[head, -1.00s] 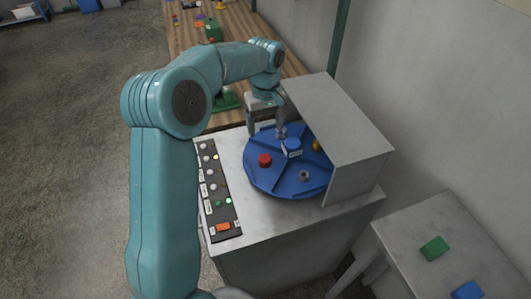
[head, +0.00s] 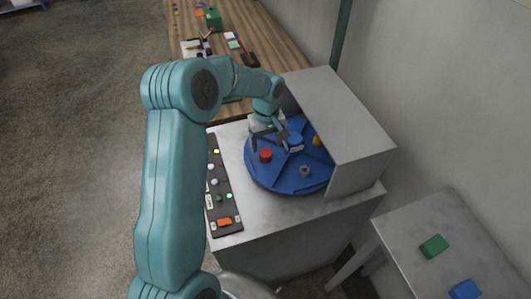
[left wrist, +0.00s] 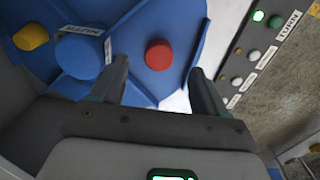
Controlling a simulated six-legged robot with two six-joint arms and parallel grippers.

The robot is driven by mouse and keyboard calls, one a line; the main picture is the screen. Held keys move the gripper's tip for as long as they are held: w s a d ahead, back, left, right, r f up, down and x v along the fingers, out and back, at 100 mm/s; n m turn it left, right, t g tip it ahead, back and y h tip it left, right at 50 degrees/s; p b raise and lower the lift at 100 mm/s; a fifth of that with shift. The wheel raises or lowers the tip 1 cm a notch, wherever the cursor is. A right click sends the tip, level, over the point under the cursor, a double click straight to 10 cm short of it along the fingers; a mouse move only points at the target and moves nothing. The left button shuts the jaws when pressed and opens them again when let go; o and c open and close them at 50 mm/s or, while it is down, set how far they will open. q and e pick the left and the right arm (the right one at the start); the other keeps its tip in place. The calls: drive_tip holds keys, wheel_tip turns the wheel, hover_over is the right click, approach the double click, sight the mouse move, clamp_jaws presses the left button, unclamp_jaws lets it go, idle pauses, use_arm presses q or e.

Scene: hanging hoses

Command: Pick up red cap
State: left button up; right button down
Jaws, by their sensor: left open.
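The red cap (head: 265,155) sits in a section of the blue round turntable (head: 262,178), left of its hub. My left gripper (head: 270,147) is open and empty, just above and behind the cap in the head view. In the left wrist view the red cap (left wrist: 159,55) lies ahead of and between the two spread fingers (left wrist: 160,85), with a gap to each. A blue hub (head: 295,143) with a label stands at the turntable's middle. My right gripper is not in view.
A grey cover (head: 345,115) encloses the turntable's right side. A yellow piece (head: 317,140) and a grey ring-like piece (head: 305,171) sit in other sections. A button panel (head: 222,190) lies to the left. A side table (head: 450,225) holds green and blue blocks.

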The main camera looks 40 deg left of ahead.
sight(266, 153)
use_arm(q)
drive_tip(key=shift+f+p, duration=0.35)
drive_tip(key=shift+f, duration=0.2)
drive_tip(key=f, duration=0.2)
drive_tip(key=f+p, duration=0.1)
drive_tip(key=f, duration=0.1)
drive_tip(key=shift+w+a, duration=0.2)
drive_tip(key=shift+a, duration=0.2)
drive_tip(key=shift+f, duration=0.3)
drive_tip(key=shift+s+d, duration=0.1)
drive_tip(key=shift+d, duration=0.05)
drive_tip(key=c, duration=1.1)
